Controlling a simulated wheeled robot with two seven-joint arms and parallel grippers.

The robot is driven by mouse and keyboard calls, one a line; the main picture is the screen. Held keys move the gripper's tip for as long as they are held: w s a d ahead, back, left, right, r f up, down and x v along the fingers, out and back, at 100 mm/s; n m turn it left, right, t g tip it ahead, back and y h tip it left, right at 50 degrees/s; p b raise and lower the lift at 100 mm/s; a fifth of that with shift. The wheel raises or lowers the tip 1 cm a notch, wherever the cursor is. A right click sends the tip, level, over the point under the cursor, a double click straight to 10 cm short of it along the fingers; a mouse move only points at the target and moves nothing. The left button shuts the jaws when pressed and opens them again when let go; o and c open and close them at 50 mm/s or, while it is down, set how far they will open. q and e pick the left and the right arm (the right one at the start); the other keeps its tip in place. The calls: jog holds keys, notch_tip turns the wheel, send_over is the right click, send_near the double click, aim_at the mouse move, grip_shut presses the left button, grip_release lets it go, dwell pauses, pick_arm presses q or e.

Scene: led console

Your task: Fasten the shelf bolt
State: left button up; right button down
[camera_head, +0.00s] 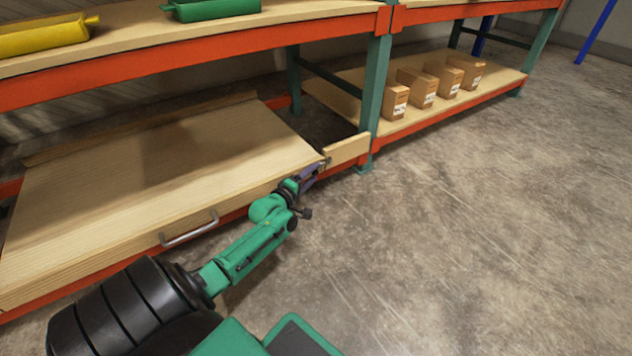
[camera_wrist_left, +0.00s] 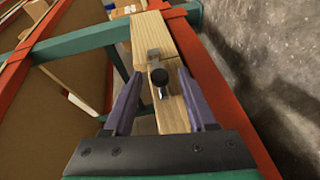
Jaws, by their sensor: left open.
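The shelf (camera_head: 150,165) is a light wooden board with a metal handle (camera_head: 190,230) on its front edge. A small metal bolt with a dark round knob (camera_wrist_left: 160,77) sits at the shelf's right front corner, by a short wooden block (camera_head: 346,149). In the left wrist view a metal bracket (camera_wrist_left: 153,54) lies just beyond the knob. I cannot tell how far the bolt has slid. My left gripper (camera_head: 312,174) is at this corner, open. Its purple fingers in the left wrist view (camera_wrist_left: 159,85) stand either side of the bolt, apart from the knob. The right gripper is out of view.
Orange rack beams (camera_head: 220,65) and a green upright (camera_head: 376,85) stand close to the corner. Several cardboard boxes (camera_head: 422,88) sit on the low shelf to the right. The concrete floor (camera_head: 480,220) at right is clear.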

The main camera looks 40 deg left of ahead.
pick_arm(q)
jog(key=shift+w+a+f, duration=0.1)
jog(key=shift+w+f, duration=0.05)
jog(key=shift+w, duration=0.85)
jog(key=shift+c, duration=0.4)
grip_shut()
